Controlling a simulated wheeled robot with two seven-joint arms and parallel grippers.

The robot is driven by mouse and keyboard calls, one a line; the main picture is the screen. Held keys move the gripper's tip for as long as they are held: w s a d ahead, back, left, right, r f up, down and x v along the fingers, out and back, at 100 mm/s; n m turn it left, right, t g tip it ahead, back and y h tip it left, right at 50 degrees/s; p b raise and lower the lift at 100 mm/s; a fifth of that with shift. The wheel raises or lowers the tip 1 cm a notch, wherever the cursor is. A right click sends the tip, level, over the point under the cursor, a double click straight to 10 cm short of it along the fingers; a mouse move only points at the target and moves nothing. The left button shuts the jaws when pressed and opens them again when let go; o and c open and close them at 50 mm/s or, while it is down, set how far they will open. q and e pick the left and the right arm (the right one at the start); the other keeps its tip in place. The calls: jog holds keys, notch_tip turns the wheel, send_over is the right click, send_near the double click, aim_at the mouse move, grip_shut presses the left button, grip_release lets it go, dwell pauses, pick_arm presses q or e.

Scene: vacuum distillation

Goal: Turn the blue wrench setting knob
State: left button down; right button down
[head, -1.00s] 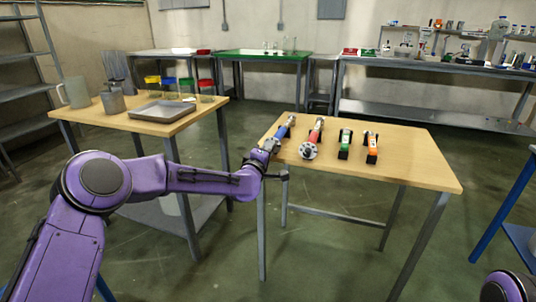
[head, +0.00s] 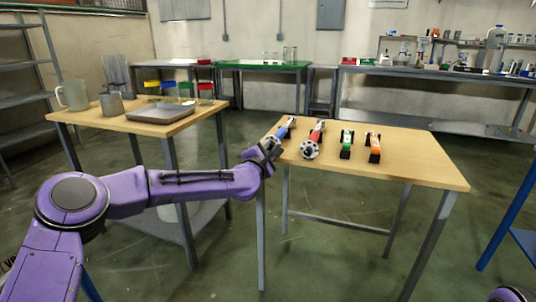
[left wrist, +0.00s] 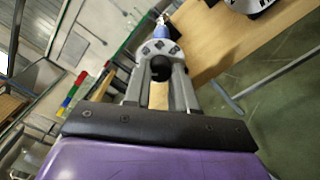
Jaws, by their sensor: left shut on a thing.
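The blue wrench (head: 287,127) lies on the wooden table near its left edge, its knob end toward me. In the left wrist view its blue body (left wrist: 161,32) shows beyond the grey, round setting knob (left wrist: 160,48), which has dark slots. My left gripper (head: 270,147) is at the near end of this wrench. In the left wrist view the two fingers of my left gripper (left wrist: 159,72) sit on either side of the knob and are shut on it. The fingers partly hide the knob. My right gripper is out of view.
A red wrench (head: 318,132) lies just right of the blue one, then a green tool (head: 346,142) and an orange tool (head: 374,148). The table's (head: 425,160) right part is bare. Another table (head: 178,126) at left holds a grey tray (head: 160,112), jugs and coloured-lid jars.

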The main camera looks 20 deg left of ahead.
pick_arm(q)
jog(key=shift+f+n, duration=0.1)
jog(key=shift+n, duration=0.2)
dwell(0.4)
jog(key=c, duration=0.9)
grip_release()
jog(key=s, duration=1)
jog(key=shift+s+f, duration=0.1)
jog(key=shift+s, duration=0.2)
